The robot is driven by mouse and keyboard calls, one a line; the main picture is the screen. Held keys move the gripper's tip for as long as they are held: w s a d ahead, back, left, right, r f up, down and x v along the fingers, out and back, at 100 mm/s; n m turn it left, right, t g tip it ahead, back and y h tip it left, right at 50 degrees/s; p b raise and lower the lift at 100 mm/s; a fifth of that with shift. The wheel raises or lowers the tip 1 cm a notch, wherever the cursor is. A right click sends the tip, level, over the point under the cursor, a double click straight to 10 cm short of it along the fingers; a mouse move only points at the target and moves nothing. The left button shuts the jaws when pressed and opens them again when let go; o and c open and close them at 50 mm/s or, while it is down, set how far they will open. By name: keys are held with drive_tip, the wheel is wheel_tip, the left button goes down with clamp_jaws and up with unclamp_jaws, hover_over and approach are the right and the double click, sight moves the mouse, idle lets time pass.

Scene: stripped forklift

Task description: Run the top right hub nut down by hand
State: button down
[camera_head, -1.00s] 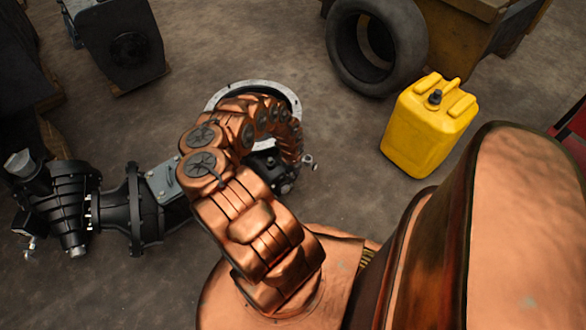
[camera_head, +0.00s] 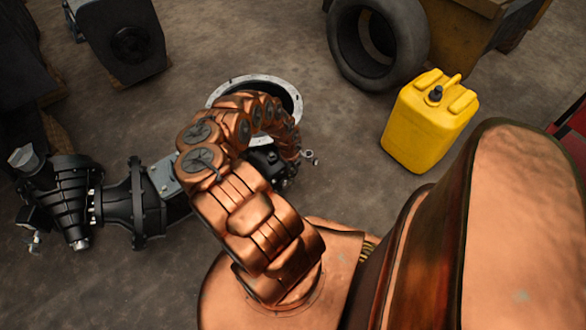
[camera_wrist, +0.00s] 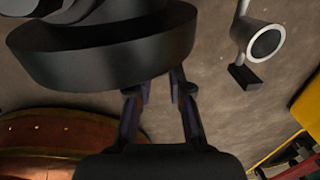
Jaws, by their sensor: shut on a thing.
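The black axle assembly (camera_head: 137,205) lies on the floor at the left in the head view, running behind my arm. In the wrist view a large black round flange (camera_wrist: 110,55) fills the upper left. My gripper (camera_wrist: 165,84) comes up from the bottom with its two fingers reaching to the flange's lower edge. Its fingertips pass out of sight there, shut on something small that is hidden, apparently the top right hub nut. Neither the nut's thread nor its seating shows. In the head view my own arm hides the gripper.
A pale ring-shaped housing (camera_head: 222,97) is partly behind my arm. A yellow canister (camera_head: 430,125) and a tyre (camera_head: 345,50) stand at the upper right. A small grey cylindrical fitting (camera_wrist: 262,42) is close right of the fingers. Bare floor lies between arm and canister.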

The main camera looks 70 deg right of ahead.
drive_tip(key=t+y+b, duration=0.1)
drive_tip(key=y+b, duration=0.1)
drive_tip(key=b, duration=0.2)
drive_tip(key=t+y+b, duration=0.1)
drive_tip(key=y+b, duration=0.1)
drive_tip(key=b, duration=0.3)
drive_tip(key=shift+s+d+f+t, duration=0.15)
drive_tip(key=shift+s+d+t, duration=0.05)
drive_tip(key=shift+d+t, duration=0.2)
drive_tip(key=shift+w+a+r+y, duration=0.1)
drive_tip(key=shift+a+r+y, duration=0.1)
drive_tip(key=shift+y, duration=0.2)
drive_tip(key=c, duration=1.3)
unclamp_jaws()
drive_tip(key=shift+w+a, duration=0.1)
drive_tip(key=shift+o, duration=0.2)
drive_tip(key=shift+r, duration=0.15)
